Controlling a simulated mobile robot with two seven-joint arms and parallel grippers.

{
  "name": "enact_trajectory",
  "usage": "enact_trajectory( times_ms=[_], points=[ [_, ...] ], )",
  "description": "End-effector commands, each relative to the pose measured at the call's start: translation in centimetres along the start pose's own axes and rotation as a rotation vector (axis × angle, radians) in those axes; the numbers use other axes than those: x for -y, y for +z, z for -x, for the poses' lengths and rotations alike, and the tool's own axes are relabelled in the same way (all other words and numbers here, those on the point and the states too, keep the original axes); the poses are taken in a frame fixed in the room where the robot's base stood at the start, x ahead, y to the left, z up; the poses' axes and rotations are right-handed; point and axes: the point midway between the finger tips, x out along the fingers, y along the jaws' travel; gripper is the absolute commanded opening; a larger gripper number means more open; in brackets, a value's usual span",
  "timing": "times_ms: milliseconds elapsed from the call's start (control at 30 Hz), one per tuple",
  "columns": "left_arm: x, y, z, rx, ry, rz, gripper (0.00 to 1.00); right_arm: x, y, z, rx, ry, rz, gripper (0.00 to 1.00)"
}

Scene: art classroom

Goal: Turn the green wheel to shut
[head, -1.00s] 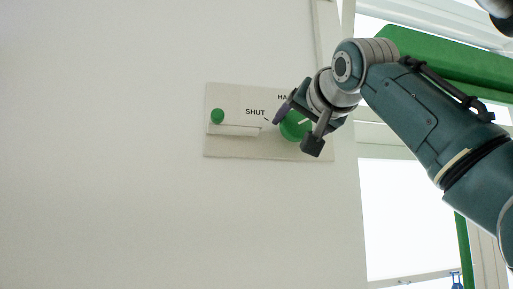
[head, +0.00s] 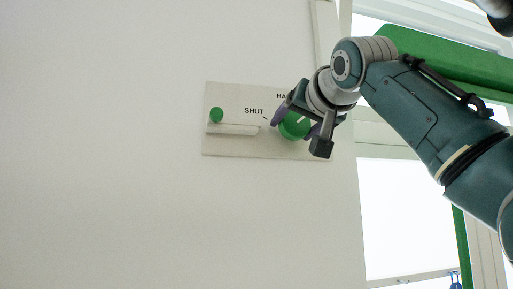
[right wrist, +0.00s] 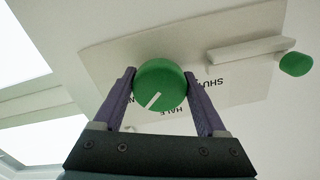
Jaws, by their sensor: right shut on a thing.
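The green wheel (head: 295,126) is a round knob with a white pointer line on a pale panel (head: 240,149) on the wall. In the head view its line points up and to the right, away from the printed word SHUT at its left. My right gripper (head: 296,123) is shut on the wheel, one purple finger on each side. In the right wrist view the wheel (right wrist: 159,84) sits between the fingertips, and its line points down-left near the upside-down HALF label. The gripper hides part of the panel's right side.
A smaller green knob (head: 217,115) and a white ledge (head: 234,130) stand out at the panel's left. The wall (head: 100,150) left of the panel is bare. A bright window (head: 410,210) with white and green framing is at the right.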

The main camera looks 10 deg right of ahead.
Motion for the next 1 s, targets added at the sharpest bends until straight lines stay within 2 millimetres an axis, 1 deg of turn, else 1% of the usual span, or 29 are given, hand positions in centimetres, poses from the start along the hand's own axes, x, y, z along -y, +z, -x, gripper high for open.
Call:
enact_trajectory(
  times_ms=[500,1000],
  points=[
    [-0.28,0.12,-0.57,-0.002,0.008,0.010,0.50,-0.22,0.03,-0.07,0.001,0.002,0.486,0.19],
    [-0.17,0.01,-0.20,-0.002,0.005,0.006,0.50,-0.31,-0.10,-0.07,0.003,0.002,0.962,0.19]
  ],
)
